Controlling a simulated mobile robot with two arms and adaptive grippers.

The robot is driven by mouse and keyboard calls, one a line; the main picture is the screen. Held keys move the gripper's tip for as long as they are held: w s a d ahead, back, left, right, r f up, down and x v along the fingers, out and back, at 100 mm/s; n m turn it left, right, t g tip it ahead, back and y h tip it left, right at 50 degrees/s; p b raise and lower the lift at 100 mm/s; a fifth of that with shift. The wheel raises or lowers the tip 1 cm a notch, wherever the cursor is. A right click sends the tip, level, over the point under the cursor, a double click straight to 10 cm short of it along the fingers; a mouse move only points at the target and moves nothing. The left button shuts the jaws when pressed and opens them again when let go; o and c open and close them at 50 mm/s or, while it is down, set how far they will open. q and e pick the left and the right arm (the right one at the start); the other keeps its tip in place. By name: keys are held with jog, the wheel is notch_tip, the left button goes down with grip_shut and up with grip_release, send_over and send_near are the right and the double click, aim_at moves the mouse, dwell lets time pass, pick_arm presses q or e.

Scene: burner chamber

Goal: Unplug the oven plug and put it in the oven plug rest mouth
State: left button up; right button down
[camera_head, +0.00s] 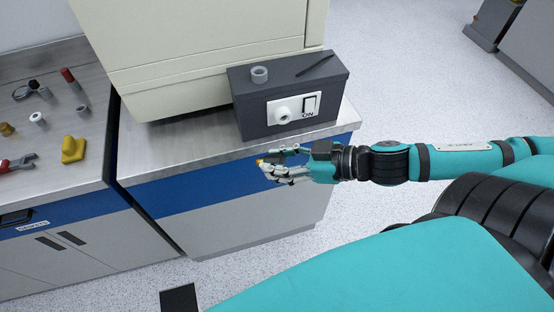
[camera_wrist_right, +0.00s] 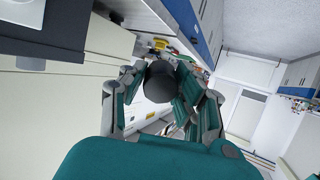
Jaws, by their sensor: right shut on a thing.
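My right gripper (camera_head: 268,170) is shut on the oven plug, in front of and below the dark grey box on the bench. In the wrist view, the plug (camera_wrist_right: 162,80) is a dark cylinder between the fingers of my right gripper (camera_wrist_right: 158,72). In the head view the fingers hide most of it; a small orange spot shows at their tips. The box's front panel has a round white socket (camera_head: 283,114) with nothing in it, beside an ON switch (camera_head: 311,104). A grey ring, apparently the plug rest mouth (camera_head: 259,73), stands upright on the box top and looks empty. My left gripper is out of view.
A large cream oven (camera_head: 190,50) stands behind the dark box (camera_head: 340,80). A left bench (camera_head: 60,180) holds a yellow block (camera_head: 73,150), a red-handled tool (camera_head: 18,163) and several small parts. A dark slot or bar (camera_head: 315,66) lies on the box top.

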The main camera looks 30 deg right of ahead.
jog(key=shift+d+n+g+y, duration=0.2)
jog(key=shift+n+g+y, duration=0.2)
jog(key=shift+n+g, duration=0.5)
jog(key=shift+w+a+r, duration=0.1)
jog(key=shift+r, duration=0.05)
jog(key=shift+n+g, duration=0.3)
jog(key=shift+g, duration=0.2)
